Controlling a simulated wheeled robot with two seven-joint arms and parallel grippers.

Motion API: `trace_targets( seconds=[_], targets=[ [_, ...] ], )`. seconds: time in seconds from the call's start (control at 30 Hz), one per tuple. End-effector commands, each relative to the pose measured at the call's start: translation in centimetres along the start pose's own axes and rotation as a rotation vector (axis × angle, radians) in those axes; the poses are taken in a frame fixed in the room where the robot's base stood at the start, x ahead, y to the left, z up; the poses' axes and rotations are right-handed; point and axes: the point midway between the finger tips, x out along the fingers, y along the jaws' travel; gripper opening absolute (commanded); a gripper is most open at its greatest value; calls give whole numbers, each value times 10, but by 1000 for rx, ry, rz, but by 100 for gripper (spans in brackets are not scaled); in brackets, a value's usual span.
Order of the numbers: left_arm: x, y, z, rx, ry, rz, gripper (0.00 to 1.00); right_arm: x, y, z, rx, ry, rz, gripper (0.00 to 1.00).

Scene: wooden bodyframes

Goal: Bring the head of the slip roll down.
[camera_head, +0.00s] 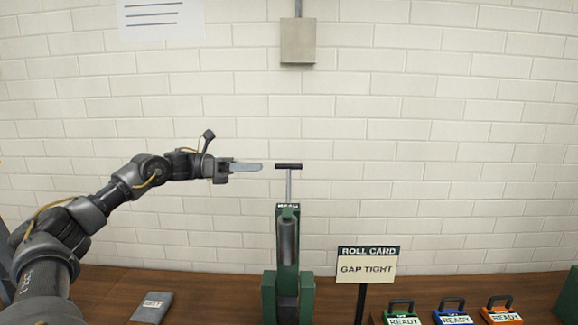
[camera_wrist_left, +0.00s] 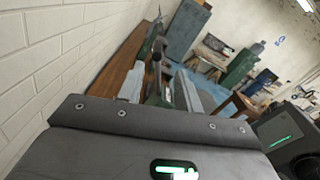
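The slip roll (camera_head: 287,265) stands upright on the wooden bench, a green body with a dark grey roll on its front. A thin rod rises from its top to a black T-handle (camera_head: 289,166). My left gripper (camera_head: 258,167) is level with the T-handle and just left of it, with a small gap between. In the left wrist view its two light grey fingers (camera_wrist_left: 160,88) stand apart, with the dark handle (camera_wrist_left: 157,57) beyond and between them. The gripper looks open and empty. My right gripper is not in view.
A roll card (camera_head: 367,267) reading "GAP TIGHT" stands right of the slip roll. Green, blue and orange "READY" boxes (camera_head: 453,312) sit further right. A grey labelled block (camera_head: 152,306) lies left on the bench (camera_head: 215,290). A grey box (camera_head: 298,41) hangs on the wall.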

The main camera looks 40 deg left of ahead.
Motion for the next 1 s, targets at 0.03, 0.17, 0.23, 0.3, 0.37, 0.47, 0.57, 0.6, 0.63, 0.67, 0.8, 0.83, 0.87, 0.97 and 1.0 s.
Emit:
trace_targets(
  seconds=[0.03, 0.17, 0.23, 0.3, 0.37, 0.47, 0.57, 0.6, 0.63, 0.67, 0.8, 0.83, 0.87, 0.97, 1.0],
  targets=[
    [10, -1, 2, 0, 0, -6, 35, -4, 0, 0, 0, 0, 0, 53],
    [33, -2, 4, 0, 0, -4, 35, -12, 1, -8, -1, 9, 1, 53],
    [46, -2, 4, 0, -2, -2, 35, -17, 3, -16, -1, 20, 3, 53],
    [58, -2, 4, -1, -1, -1, 35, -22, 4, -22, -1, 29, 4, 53],
    [67, -2, 4, -1, -2, -1, 35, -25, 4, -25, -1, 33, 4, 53],
    [80, -1, 4, -1, -2, 0, 35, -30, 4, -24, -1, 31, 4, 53],
    [89, -1, 3, -1, -2, 1, 35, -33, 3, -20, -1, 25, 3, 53],
    [91, 0, 2, -1, -2, 1, 35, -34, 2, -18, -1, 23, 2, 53],
    [92, 0, 2, -1, -2, 2, 35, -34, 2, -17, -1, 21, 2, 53],
    [93, 0, 2, -1, -2, 2, 35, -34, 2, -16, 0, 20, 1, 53],
    [94, 0, 1, -1, -3, 4, 35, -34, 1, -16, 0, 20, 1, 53],
    [93, 0, 0, -1, -3, 4, 35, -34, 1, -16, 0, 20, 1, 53],
    [93, 0, 0, -1, -3, 4, 35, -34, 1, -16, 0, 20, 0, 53],
    [93, 0, 0, -1, -3, 4, 33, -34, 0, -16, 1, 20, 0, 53],
    [93, 0, 1, -1, -3, 4, 27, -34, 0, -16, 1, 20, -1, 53]
  ],
)
